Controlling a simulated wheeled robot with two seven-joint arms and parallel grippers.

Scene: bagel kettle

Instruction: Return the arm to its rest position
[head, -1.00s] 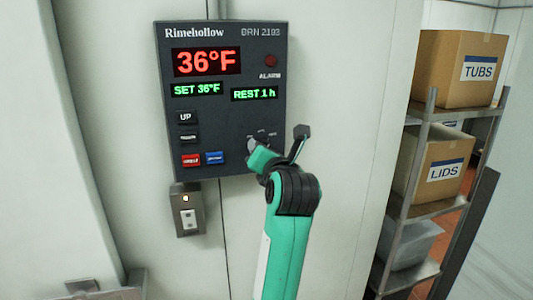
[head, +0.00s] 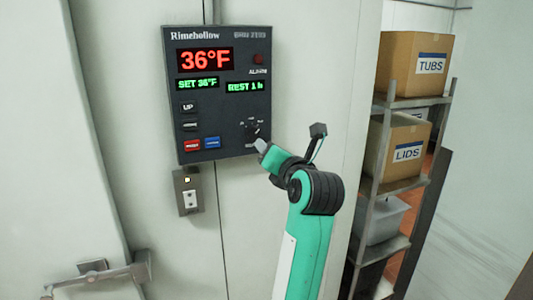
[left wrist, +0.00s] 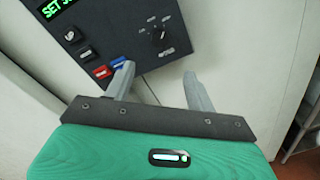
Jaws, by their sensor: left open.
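My left gripper (head: 262,148) is at the lower right corner of the dark control panel (head: 216,125), with its green arm rising from the bottom of the head view. In the left wrist view its two grey fingers (left wrist: 158,78) are spread apart with nothing between them. The panel's dial (head: 251,127) is apart from the fingers; it also shows beyond them in the left wrist view as a black knob (left wrist: 158,37). The panel reads 36°F, SET 36°F and REST 1 h. My right gripper is in neither view.
A small switch box (head: 187,198) is on the wall below the panel. A metal shelf rack (head: 410,103) with boxes marked TUBS (head: 405,75) and LIDS (head: 385,155) stands to the right. A metal latch (head: 100,275) is at lower left.

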